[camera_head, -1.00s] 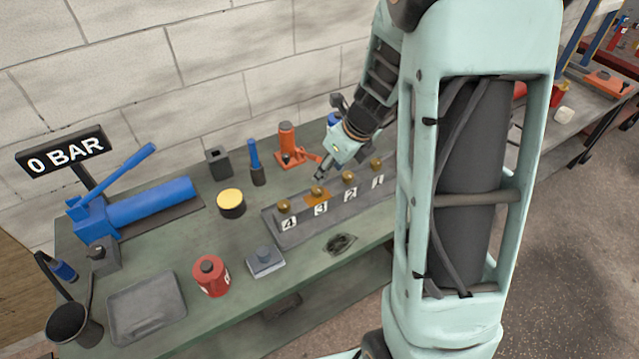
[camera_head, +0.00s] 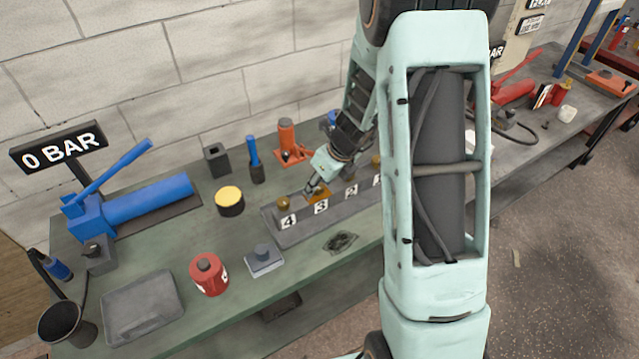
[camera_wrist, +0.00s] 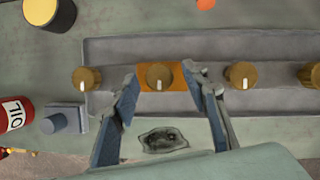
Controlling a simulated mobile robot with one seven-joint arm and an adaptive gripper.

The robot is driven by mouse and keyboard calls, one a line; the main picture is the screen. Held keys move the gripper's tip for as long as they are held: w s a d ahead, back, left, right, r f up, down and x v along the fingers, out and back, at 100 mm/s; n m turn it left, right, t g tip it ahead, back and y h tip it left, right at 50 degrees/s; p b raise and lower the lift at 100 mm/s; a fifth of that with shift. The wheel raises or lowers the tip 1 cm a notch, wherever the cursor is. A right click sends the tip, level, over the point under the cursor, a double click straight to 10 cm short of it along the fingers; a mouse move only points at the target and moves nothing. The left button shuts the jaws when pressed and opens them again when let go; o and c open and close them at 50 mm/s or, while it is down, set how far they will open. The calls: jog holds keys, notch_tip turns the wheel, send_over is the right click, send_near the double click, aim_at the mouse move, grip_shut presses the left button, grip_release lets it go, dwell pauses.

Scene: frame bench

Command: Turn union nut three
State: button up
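The grey block (camera_head: 290,237) on the green bench carries a row of brass union nuts with number plates. Nut three (camera_wrist: 160,75) sits on an orange patch (camera_wrist: 146,84) and has a white mark at its front edge. In the head view my gripper (camera_head: 312,190) is at nut three and mostly hides it. In the wrist view my gripper (camera_wrist: 160,85) is open, with one finger on each side of nut three and a gap to both. Nut four (camera_wrist: 86,79) is outside the left finger, nut two (camera_wrist: 241,75) outside the right finger.
A yellow-topped tin (camera_head: 229,201), a red oil can (camera_head: 208,274), a grey tray (camera_head: 142,303) and a blue pump (camera_head: 150,203) stand to the left. A sign (camera_head: 60,151) reads 0 BAR. A dark stain (camera_wrist: 163,140) lies in front of the block.

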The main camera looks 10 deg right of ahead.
grip_shut()
jog(key=n+g+y, duration=0.1)
jog(key=n, duration=0.2)
jog(key=shift+w+d+n, duration=0.1)
jog(key=shift+n, duration=0.2)
jog(key=n, duration=0.2)
jog(key=n+g+y, duration=0.1)
jog(key=n, duration=0.1)
jog(key=shift+w+d+n, duration=0.1)
jog(key=shift+w+n, duration=0.05)
jog(key=shift+n, duration=0.15)
jog(key=n+g, duration=0.2)
jog(key=n, duration=0.2)
jog(key=shift+w, duration=0.15)
jog(key=shift+w+n+g, duration=0.1)
jog(key=shift+n+g, duration=0.5)
jog(key=shift+n, duration=1)
